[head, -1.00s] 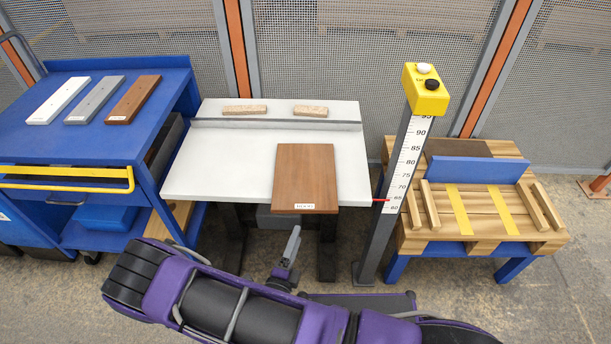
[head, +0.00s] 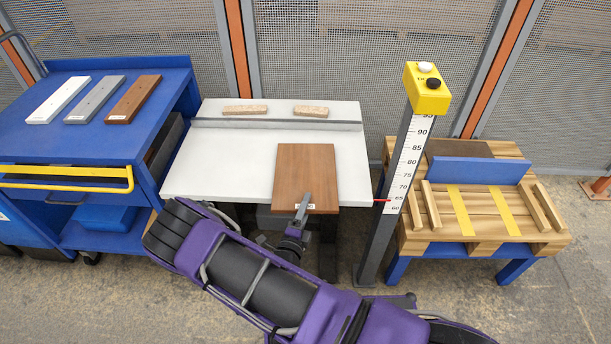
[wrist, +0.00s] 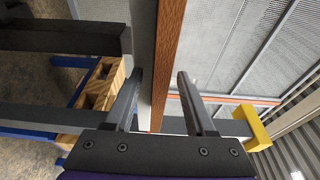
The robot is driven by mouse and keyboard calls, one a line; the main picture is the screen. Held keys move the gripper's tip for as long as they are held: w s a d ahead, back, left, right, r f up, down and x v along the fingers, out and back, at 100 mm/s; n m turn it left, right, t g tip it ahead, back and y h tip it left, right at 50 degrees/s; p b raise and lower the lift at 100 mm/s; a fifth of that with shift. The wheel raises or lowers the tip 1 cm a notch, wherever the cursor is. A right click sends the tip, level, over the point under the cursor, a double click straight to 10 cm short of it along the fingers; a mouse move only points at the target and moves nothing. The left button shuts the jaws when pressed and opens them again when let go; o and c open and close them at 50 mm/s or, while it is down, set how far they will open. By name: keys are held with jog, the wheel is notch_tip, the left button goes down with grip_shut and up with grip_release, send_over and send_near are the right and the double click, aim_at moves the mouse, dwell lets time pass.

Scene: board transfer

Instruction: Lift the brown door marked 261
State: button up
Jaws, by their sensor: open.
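The brown door (head: 304,172) lies flat on the light grey table (head: 225,165), its front end at or slightly past the table's front edge. A small white label (head: 312,206) at that end is partly hidden by a finger and too small to read. My gripper (head: 303,210) is at the door's front end, open and empty. In the wrist view my gripper (wrist: 160,73) has the door's brown edge (wrist: 168,45) and the grey table edge (wrist: 144,35) showing between its fingers. I cannot tell whether the fingertips touch the door.
A measuring post (head: 404,165) with a yellow button box (head: 427,92) stands right of the table. A wooden pallet bench (head: 470,225) is farther right. A blue cart (head: 120,145) with white, grey and brown boards stands left. Two small blocks lie at the table's back.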

grip_shut()
jog(key=shift+r, duration=0.2)
dwell(0.3)
